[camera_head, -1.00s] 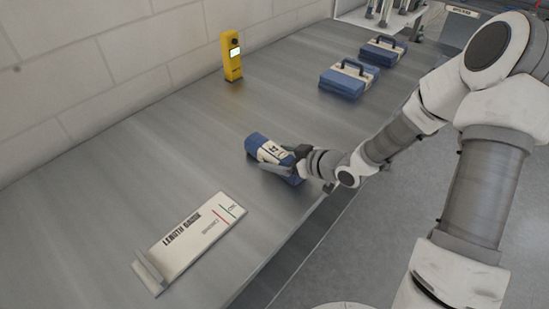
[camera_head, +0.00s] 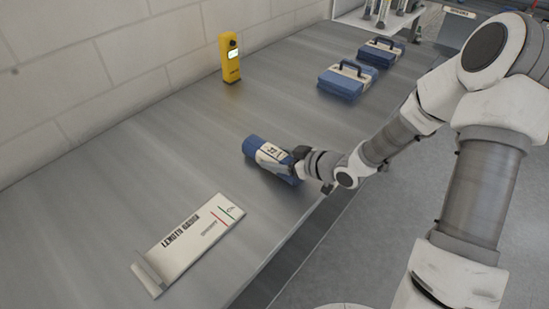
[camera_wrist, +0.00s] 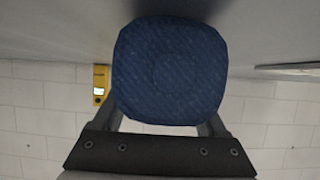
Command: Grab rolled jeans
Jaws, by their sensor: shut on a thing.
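The rolled jeans (camera_head: 262,153) are a blue roll with a white printed label band, lying on the grey table near its front edge. My gripper (camera_head: 291,162) is at the roll's right part, its fingers shut on it. In the wrist view the blue end of the rolled jeans (camera_wrist: 170,70) fills the space between the two fingers (camera_wrist: 165,125). The roll hides most of the fingertips there. I cannot tell whether the roll is clear of the table.
A white length gauge board (camera_head: 190,243) lies at the front left of the table (camera_head: 120,170). A yellow handheld device (camera_head: 230,58) stands by the wall. Two blue cases with handles, one nearer (camera_head: 341,82) and one farther (camera_head: 381,52), lie toward the back. The table around the roll is clear.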

